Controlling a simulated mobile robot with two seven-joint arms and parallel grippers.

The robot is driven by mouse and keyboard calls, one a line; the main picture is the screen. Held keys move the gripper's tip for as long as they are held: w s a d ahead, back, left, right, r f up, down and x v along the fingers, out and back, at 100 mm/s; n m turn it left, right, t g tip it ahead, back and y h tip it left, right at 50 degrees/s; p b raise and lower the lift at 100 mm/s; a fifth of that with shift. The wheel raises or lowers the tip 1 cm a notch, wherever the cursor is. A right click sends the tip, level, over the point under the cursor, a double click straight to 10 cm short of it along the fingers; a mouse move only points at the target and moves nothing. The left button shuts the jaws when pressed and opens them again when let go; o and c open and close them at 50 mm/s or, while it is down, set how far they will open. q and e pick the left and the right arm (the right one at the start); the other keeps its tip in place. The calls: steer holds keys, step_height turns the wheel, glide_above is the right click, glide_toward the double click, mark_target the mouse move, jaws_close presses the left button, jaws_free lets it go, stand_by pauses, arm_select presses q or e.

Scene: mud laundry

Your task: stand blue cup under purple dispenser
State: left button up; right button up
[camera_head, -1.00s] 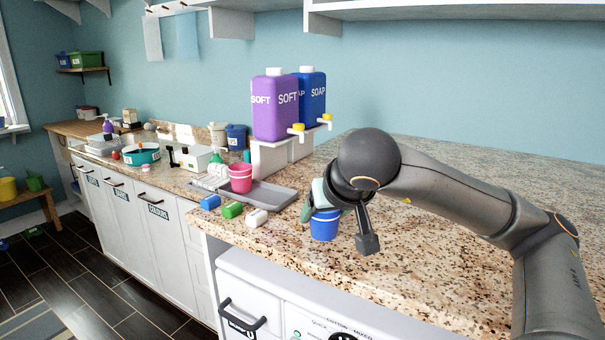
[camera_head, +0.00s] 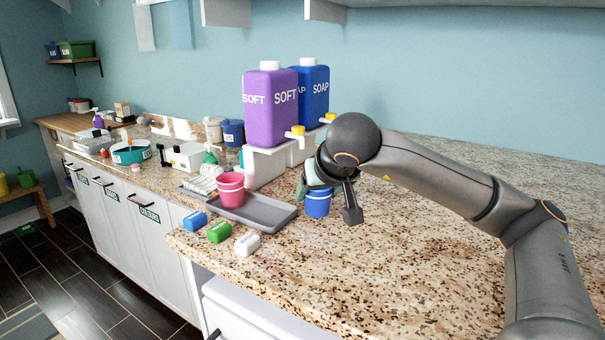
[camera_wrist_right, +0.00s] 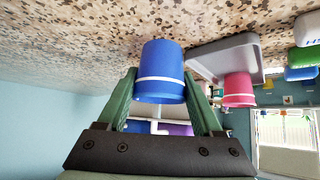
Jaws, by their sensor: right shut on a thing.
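The blue cup (camera_head: 317,206) with a light band is held in my right gripper (camera_head: 318,190), right of the grey tray. In the right wrist view, which looks upside down, the blue cup (camera_wrist_right: 161,75) sits between the two green fingers. I cannot tell whether its base touches the counter. The purple dispenser (camera_head: 268,112), marked SOFT, stands on a white stand (camera_head: 265,166) behind the tray. Its yellow-topped tap (camera_head: 298,131) points to the front right, above and behind the cup. My left gripper is out of view.
A blue SOAP dispenser (camera_head: 313,92) stands right of the purple one. Blue (camera_head: 195,220), green (camera_head: 219,232) and white (camera_head: 247,244) small blocks lie before the tray. The counter in front is clear.

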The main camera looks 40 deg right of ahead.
steer(key=w+d, duration=0.1)
steer(key=w, duration=0.2)
steer(key=w+d+p, duration=0.1)
steer(key=w+d, duration=0.1)
steer(key=w, duration=0.1)
steer(key=w+d+p, duration=0.1)
steer(key=w+d, duration=0.1)
steer(key=w, duration=0.1)
steer(key=shift+w+d, duration=0.1)
steer(key=shift+w, duration=0.05)
steer(key=shift+w+d+f+p, duration=0.25)
steer(key=shift+w+d, duration=0.1)
steer(key=shift+w, duration=0.25)
steer(key=shift+w+d+f+p, duration=0.1)
steer(key=shift+w+d+f, duration=0.15)
steer(key=shift+w, duration=0.3)
steer(key=shift+s+f, duration=0.1)
steer(key=shift+f, duration=0.15)
steer(key=shift+f, duration=0.1)
steer(key=o, duration=1.5)
steer(key=shift+c, duration=0.2)
steer(key=shift+r, duration=0.25)
steer(key=v, duration=1.1)
steer(key=shift+s+r, duration=0.2)
steer(key=shift+s, duration=0.15)
